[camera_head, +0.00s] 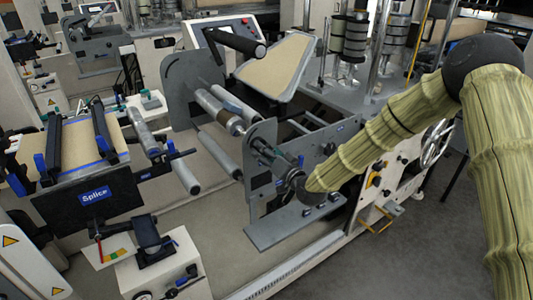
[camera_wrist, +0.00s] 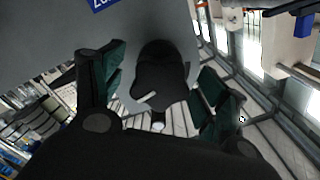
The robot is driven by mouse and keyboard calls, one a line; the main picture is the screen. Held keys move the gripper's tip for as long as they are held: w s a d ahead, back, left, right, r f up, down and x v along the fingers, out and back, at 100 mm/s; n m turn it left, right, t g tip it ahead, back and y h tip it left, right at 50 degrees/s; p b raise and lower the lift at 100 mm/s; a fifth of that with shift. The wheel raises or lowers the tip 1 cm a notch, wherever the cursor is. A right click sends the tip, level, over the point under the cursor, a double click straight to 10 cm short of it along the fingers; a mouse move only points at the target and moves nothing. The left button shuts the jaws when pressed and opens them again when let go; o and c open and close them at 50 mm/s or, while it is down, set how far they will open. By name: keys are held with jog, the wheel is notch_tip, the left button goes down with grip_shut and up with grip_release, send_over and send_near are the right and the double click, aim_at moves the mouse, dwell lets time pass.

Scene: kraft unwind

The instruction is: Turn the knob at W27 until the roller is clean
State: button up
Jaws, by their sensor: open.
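In the wrist view a black rounded knob (camera_wrist: 160,72) with a pale pointer mark stands between the two green-padded fingers of my gripper (camera_wrist: 163,82). The gripper is open, with a gap visible on both sides of the knob. In the head view my gripper (camera_head: 268,156) is at the grey side plate of the unwind machine, and it hides the knob there. A grey roller (camera_head: 212,103) with a brown band near its right end runs up to this plate. No readable W27 label shows.
A grey plate (camera_head: 262,200) stands below my gripper, with a flat grey shelf (camera_head: 285,228) at its foot. A second grey roller (camera_head: 217,153) lies lower. The splice table (camera_head: 65,187) stands at left. Open floor (camera_head: 420,250) shows at lower right.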

jog(key=v, duration=0.6)
jog(key=shift+s+d, duration=0.25)
jog(key=shift+s, duration=0.05)
jog(key=s+d+f+g+h, duration=0.3)
jog(key=s+f, duration=0.7)
jog(key=f, duration=0.3)
jog(key=s+d+f+g+h, duration=0.2)
jog(key=s+d+f+g, duration=0.2)
jog(key=s+f, duration=0.75)
jog(key=s+d+f+g+h, duration=0.2)
jog(key=s+d+f, duration=0.1)
jog(key=s, duration=0.6)
jog(key=s+d+f+g+h, duration=0.1)
jog(key=s+d+f+g, duration=0.2)
jog(key=s+d, duration=0.3)
jog(key=s+d+f+g+h, duration=0.2)
jog(key=s+d+f, duration=0.3)
jog(key=s, duration=0.8)
jog(key=shift+g+h, duration=0.3)
jog(key=shift+d, duration=0.1)
